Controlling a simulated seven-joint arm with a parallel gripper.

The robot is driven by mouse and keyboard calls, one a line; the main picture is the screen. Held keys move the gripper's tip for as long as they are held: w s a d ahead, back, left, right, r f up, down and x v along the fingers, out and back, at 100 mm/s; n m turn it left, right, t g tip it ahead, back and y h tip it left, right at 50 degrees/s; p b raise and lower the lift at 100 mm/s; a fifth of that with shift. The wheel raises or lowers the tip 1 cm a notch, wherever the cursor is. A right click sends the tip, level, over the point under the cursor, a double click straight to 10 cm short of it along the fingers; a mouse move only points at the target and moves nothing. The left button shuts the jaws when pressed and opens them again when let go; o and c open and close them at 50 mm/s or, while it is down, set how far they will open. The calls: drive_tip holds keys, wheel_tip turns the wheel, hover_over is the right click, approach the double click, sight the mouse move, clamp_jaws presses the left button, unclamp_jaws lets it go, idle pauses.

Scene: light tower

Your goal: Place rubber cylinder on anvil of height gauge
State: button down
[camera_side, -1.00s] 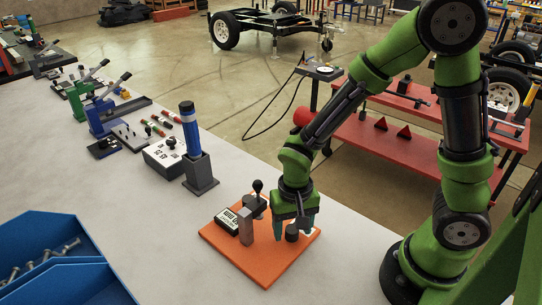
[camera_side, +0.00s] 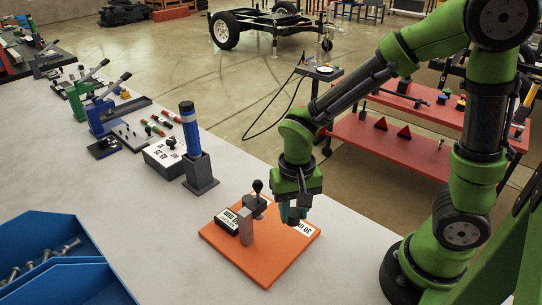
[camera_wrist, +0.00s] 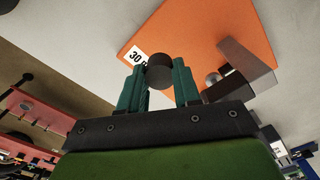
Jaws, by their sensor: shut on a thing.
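My gripper (camera_side: 293,212) is shut on the black rubber cylinder (camera_wrist: 160,72) and holds it above the orange board (camera_side: 262,262). In the wrist view the cylinder sits between the two teal fingers (camera_wrist: 160,88); in the side view the fingers largely hide it. The height gauge (camera_side: 247,227) stands on the board to the left of my gripper, with a grey post and a black knob on top. It also shows in the wrist view as a dark frame (camera_wrist: 242,86), right of the cylinder, with a small round metal piece, perhaps the anvil (camera_wrist: 212,78).
A "30" label (camera_side: 305,228) lies bare on the board, and another label (camera_side: 227,221) lies beside the gauge. A grey block with a blue-handled tool (camera_side: 200,172) stands behind left. A blue bin (camera_side: 60,240) with bolts is at front left. The bench between is clear.

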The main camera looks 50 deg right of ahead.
wheel_tip(320, 180, up, 4)
drive_tip(key=shift+r+n, duration=0.3)
drive_tip(key=shift+n, duration=0.2)
drive_tip(key=w+d+r+n, duration=0.6)
drive_tip(key=w+d, duration=0.3)
drive_tip(key=m, duration=0.5)
hover_over(293, 212)
wheel_tip(293, 212, down, 6)
drive_tip(key=shift+r, duration=0.25)
drive_tip(key=shift+s+f+m, duration=0.2)
drive_tip(key=shift+f+m, duration=0.05)
drive_tip(key=shift+m, duration=0.15)
drive_tip(key=shift+w+f+m, duration=0.1)
drive_tip(key=shift+w+m, duration=0.05)
drive_tip(key=shift+m, duration=0.45)
